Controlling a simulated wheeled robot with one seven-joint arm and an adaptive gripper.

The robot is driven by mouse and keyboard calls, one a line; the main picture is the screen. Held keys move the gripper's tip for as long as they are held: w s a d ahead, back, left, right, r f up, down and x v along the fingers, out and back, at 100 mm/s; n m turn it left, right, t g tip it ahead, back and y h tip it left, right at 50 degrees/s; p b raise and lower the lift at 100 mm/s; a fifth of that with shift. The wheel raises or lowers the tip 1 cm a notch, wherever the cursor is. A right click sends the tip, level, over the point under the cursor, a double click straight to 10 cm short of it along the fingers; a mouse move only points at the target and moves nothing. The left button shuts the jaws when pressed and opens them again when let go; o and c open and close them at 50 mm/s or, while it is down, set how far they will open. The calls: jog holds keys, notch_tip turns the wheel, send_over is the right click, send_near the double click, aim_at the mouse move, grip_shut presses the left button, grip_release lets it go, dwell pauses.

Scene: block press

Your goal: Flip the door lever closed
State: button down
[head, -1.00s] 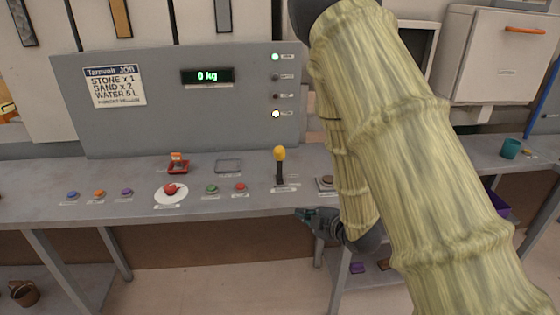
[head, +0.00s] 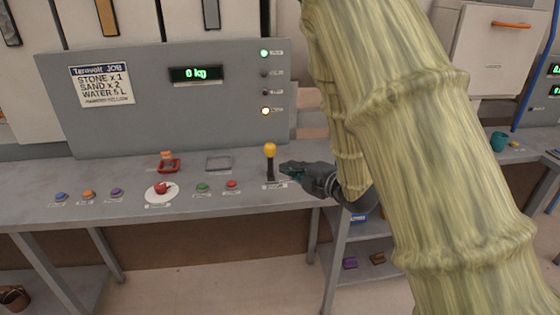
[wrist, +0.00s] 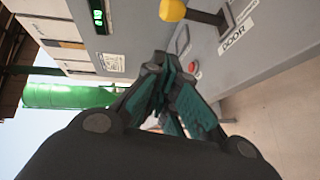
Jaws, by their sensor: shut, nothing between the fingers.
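The door lever (head: 270,160) has a yellow knob on a dark stem and stands upright on the grey console desk. In the wrist view its yellow knob (wrist: 172,10) is at the top, beside a label reading DOOR. My gripper (head: 284,168) is just right of the lever stem, fingers pointing left toward it, with a small gap apparent; contact cannot be told for sure. In the wrist view my gripper (wrist: 160,60) is shut with nothing between the fingers.
The desk (head: 110,210) holds a red mushroom button (head: 161,188) on a white disc, several small coloured buttons, and a red-based switch (head: 168,162). The panel display (head: 196,74) reads 0 kg. A teal cup (head: 498,141) stands far right.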

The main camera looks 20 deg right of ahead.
aim_at(270, 161)
jog(key=w+d+p+x, duration=0.1)
jog(key=d+p+x, duration=0.1)
jog(key=x, duration=1)
jog(key=shift+w+f+p, duration=0.15)
jog(key=shift+w+p, duration=0.05)
jog(key=shift+p, duration=0.55)
jog(key=shift+d, duration=0.25)
